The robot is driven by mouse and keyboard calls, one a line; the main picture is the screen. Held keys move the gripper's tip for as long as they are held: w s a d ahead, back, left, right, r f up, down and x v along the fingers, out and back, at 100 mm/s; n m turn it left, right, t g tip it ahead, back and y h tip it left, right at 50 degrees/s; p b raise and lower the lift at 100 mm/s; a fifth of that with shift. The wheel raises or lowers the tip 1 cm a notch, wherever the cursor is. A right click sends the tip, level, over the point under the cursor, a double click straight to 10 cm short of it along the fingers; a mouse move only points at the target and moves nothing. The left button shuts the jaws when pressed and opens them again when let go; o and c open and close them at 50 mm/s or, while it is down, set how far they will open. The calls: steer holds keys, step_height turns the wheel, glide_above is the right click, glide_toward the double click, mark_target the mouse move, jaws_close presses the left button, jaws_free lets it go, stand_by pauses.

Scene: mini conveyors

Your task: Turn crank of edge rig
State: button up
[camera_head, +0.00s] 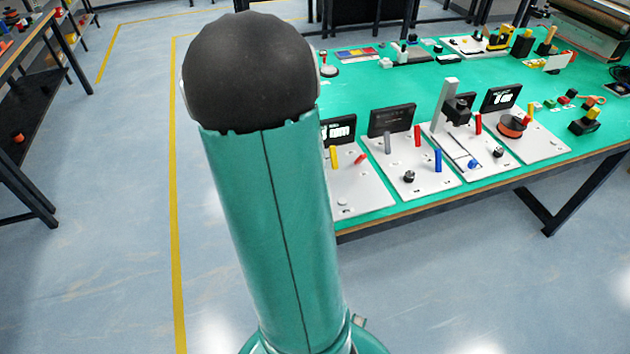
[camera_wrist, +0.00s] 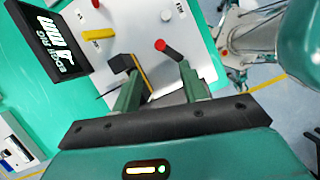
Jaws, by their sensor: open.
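The edge rig is a pale plate (camera_head: 362,193) at the near left corner of the green table, partly hidden by my arm. Its black sign (camera_wrist: 51,40) reads "EDGE RIG" in the wrist view. My gripper (camera_wrist: 155,72) is open over the plate. The red handle lies just ahead of its right finger. My arm hides the gripper in the head view.
More rigs (camera_head: 408,178) stand in a row to the right on the green table (camera_head: 375,85), with several posts and black signs. Other small parts lie behind them. The floor (camera_head: 120,200) left of the table is clear. A dark shelf rack (camera_head: 45,120) stands at far left.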

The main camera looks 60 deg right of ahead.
steer(key=x, duration=1.1)
steer(key=shift+s+f, duration=0.1)
steer(key=shift+f, duration=0.3)
steer(key=shift+c, duration=0.2)
jaws_close()
